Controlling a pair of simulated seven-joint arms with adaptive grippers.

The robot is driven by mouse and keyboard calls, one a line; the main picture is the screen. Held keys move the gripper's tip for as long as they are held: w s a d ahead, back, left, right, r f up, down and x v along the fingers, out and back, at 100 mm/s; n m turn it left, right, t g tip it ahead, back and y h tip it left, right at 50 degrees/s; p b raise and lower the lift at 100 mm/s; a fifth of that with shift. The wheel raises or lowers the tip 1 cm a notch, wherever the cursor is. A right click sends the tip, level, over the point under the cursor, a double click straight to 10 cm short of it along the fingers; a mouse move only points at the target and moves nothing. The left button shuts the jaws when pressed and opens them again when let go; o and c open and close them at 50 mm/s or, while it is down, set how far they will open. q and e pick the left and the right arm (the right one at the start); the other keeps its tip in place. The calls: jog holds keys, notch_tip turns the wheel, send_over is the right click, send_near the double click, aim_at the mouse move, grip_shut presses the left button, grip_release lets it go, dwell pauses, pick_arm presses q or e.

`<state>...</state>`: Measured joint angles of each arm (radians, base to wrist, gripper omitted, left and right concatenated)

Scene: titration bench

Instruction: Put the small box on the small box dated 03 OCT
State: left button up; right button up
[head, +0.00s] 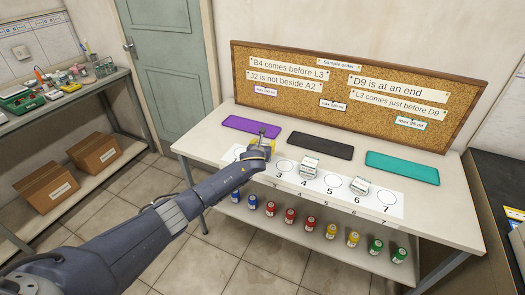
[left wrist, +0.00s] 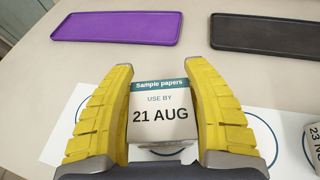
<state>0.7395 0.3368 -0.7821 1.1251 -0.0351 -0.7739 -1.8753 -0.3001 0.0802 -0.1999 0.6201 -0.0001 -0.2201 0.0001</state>
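A small white box (left wrist: 160,112) marked "Sample papers, USE BY 21 AUG" shows upright in the left wrist view. My left gripper (left wrist: 161,78) has a yellow finger against each side of it and looks shut on it, low over the numbered strip. In the head view this gripper (head: 262,140) is at the strip's left end, largely hiding the box. A second small box (head: 310,168) stands by number 4; a third (head: 360,189) stands by number 6. Their dates are too small to read there. In the left wrist view, a cut-off box (left wrist: 313,143) shows "23 NO". My right gripper is not in view.
Purple (head: 252,127), black (head: 320,145) and teal (head: 402,168) trays lie empty behind the strip. A cork board (head: 350,92) with notes stands at the table's back. Circles 3 (head: 285,167), 5 (head: 333,181) and 7 (head: 387,197) are empty. Several coloured bottles stand on the lower shelf.

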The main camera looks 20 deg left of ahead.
pick_arm(q)
jog(key=c, duration=0.7)
